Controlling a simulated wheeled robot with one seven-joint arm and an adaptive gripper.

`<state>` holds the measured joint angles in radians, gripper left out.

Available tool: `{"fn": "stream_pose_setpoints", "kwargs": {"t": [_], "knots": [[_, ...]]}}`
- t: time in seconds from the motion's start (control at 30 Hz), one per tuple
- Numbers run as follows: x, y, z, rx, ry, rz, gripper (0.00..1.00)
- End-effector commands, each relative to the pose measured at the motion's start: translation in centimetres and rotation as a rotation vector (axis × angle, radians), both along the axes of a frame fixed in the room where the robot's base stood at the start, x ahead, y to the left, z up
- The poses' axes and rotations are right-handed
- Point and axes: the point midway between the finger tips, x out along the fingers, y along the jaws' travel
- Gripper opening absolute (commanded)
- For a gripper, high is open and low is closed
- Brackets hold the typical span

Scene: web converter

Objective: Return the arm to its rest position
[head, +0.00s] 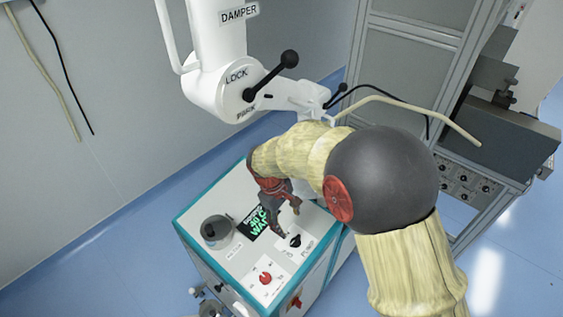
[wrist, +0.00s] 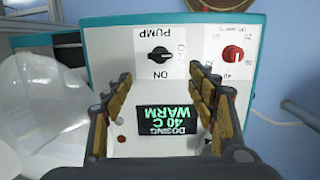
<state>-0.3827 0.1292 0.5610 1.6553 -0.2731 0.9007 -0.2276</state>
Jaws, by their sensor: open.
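My arm, in a cream sleeve with a large dark joint, reaches over a white control unit with teal edges (head: 205,215) in the head view. My gripper (head: 283,220) hangs just above its top, close to the black PUMP knob (head: 295,240). In the wrist view my gripper (wrist: 167,85) is open, its two fingers apart with nothing between them. The PUMP knob (wrist: 158,54) lies beyond the fingertips, apart from them. The display (wrist: 168,121) reads DOSING 40 C WARM and shows between the fingers.
A red knob (head: 265,278) and a grey round cap (head: 216,230) sit on the unit's top. A white arm with a black LOCK lever (head: 272,75) hangs above, close to my arm. A metal-framed cabinet (head: 400,70) stands behind. Blue floor (head: 110,245) is open at the left.

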Motion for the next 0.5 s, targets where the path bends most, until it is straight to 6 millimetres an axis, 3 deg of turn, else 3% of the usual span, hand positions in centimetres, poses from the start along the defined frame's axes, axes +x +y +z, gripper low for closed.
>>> {"fn": "stream_pose_setpoints", "kwargs": {"t": [0.2, 0.33, 0.5], "knots": [[-0.1, 0.1, 0.0, 0.004, -0.005, -0.032, 0.58], [-3.1, -0.4, -1.1, 0.005, 0.039, -0.096, 0.58], [-7.0, -1.7, 1.7, 0.051, 0.021, -0.212, 0.58]]}}
